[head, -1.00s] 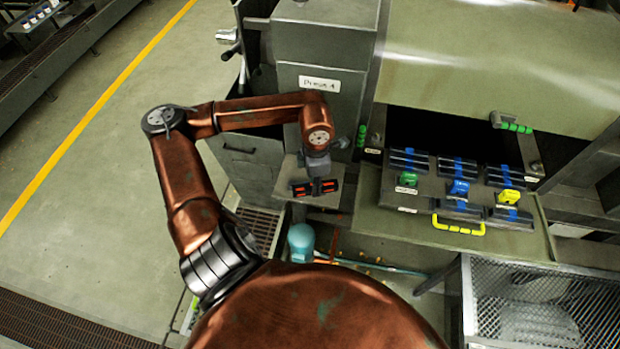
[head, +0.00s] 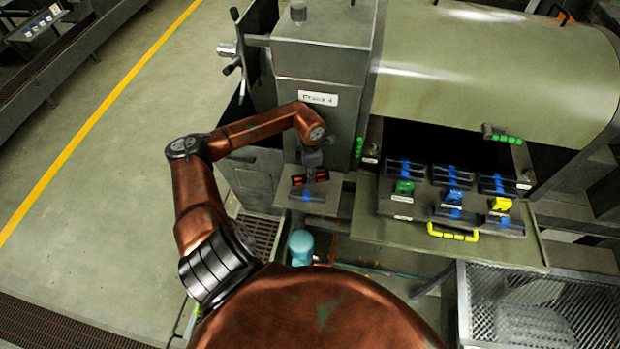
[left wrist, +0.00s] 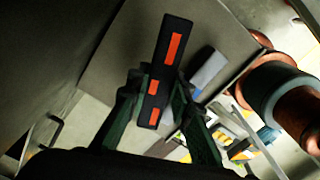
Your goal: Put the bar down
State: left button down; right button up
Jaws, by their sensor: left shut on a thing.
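My left gripper (head: 311,172) is shut on a black bar with orange marks (head: 310,178). In the left wrist view the bar (left wrist: 167,58) runs between the two dark fingers (left wrist: 158,92). I cannot tell whether the bar touches the shelf. A second dark bar with a blue band (head: 307,195) lies on the shelf just in front of the held bar; it shows grey in the left wrist view (left wrist: 209,72). My right gripper is out of view.
The labelled press body (head: 325,75) stands right behind the shelf. To the right, a tray with a yellow handle (head: 453,234) holds several blue-banded bars and green, blue and yellow pieces. A wire-mesh basket (head: 540,300) is at the front right. Open floor lies left.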

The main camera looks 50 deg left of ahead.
pick_arm(q)
jog(key=shift+w+a+f, duration=0.15)
jog(key=shift+f, duration=0.05)
notch_tip(320, 180, down, 3)
jog(key=shift+r+p, duration=0.1)
jog(key=shift+p, duration=0.85)
jog(key=shift+w+a+f, duration=0.1)
jog(key=shift+f, duration=0.15)
jog(key=shift+f+b, duration=0.2)
jog(key=shift+b, duration=0.1)
jog(key=c, duration=1.7)
grip_release()
jog(key=shift+c, duration=0.2)
jog(key=shift+r, duration=0.15)
